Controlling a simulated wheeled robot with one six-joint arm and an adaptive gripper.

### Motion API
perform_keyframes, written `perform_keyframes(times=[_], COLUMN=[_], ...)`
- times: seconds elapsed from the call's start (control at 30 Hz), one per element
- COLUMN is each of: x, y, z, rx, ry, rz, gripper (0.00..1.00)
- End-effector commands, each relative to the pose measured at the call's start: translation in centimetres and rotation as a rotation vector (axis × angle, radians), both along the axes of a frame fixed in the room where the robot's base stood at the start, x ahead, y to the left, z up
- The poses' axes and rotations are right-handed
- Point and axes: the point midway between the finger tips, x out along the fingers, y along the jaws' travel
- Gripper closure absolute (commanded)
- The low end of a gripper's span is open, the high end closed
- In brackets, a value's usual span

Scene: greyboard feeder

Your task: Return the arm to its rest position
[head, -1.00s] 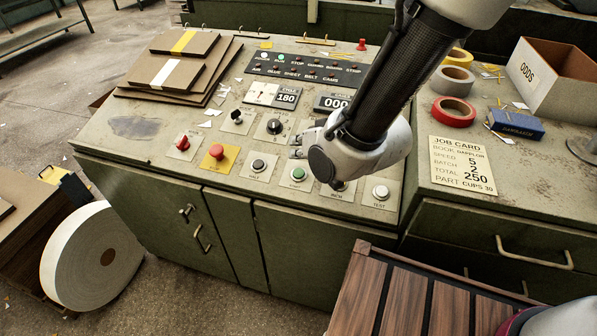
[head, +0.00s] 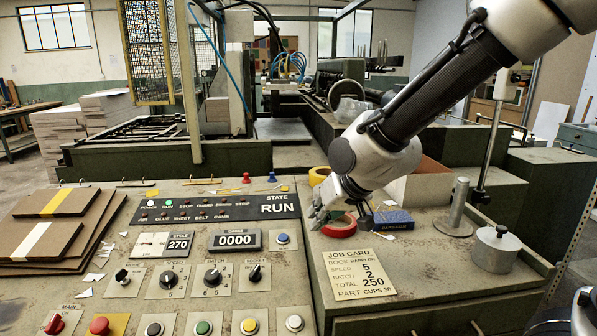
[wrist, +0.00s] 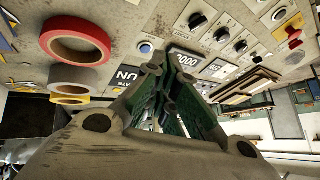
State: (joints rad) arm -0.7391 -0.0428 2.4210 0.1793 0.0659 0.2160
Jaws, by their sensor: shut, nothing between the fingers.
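My gripper (head: 322,216) hangs at the end of my arm, above the right part of the control desk, left of the red tape roll in the head view. In the wrist view my gripper (wrist: 170,75) has its fingers together with nothing between them. The panel's state display (head: 279,206) reads RUN. One counter (head: 235,240) reads 0000, and the cycle display (head: 179,244) reads 270. The job card (head: 362,272) lies below my gripper.
A red tape roll (head: 339,226), a blue box (head: 393,219) and a metal weight (head: 496,248) stand on the right desk. Boards (head: 60,228) are stacked at left. A yellow mesh guard (head: 143,50) and machinery stand behind.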

Motion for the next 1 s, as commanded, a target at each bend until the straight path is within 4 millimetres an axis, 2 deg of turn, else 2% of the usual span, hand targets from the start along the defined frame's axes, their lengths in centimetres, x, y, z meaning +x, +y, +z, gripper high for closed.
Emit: perform_keyframes(times=[0.03, 0.13, 0.2, 0.3, 0.4, 0.5, 0.6, 0.7, 1.0], x=[0.2, -1.3, -3.4, -7.5, -11.8, -15.3, -17.3, -18.0, -18.0], y=[-4.2, -12.2, -17.6, -24.0, -28.5, -31.1, -32.4, -32.7, -32.7], z=[1.8, 4.2, 5.5, 6.8, 7.6, 7.8, 8.0, 7.9, 7.9], rx=[-0.019, -0.087, -0.134, -0.200, -0.251, -0.286, -0.305, -0.312, -0.311], ry=[0.002, 0.033, 0.059, 0.103, 0.149, 0.187, 0.211, 0.221, 0.221], rz=[-0.046, -0.119, -0.175, -0.250, -0.317, -0.366, -0.392, -0.400, -0.398], gripper=[1.00, 1.00, 1.00, 1.00, 1.00, 1.00, 1.00, 1.00, 1.00])
